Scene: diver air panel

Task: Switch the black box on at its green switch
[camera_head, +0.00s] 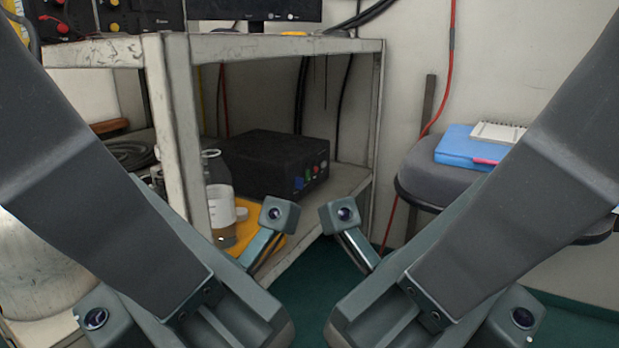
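The black box (266,164) sits on the middle shelf of the metal rack. Its front face is turned to the right and carries a row of small coloured controls. A green switch (308,174) sits between a blue control (299,182) and a red one (316,169). My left gripper (188,267) is in front of the rack, nearer to me than the box and below it. My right gripper (430,266) mirrors it on the right. Both look open, their finger ends wide apart and nothing held. Neither touches the box. My forearms hide part of each gripper.
A glass bottle (217,190) and a yellow-orange item (262,218) stand left of the box's front. A rack post (183,135) rises left of them. A stool (420,178) with a blue folder (462,146) is at right. The space before the box's front looks clear.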

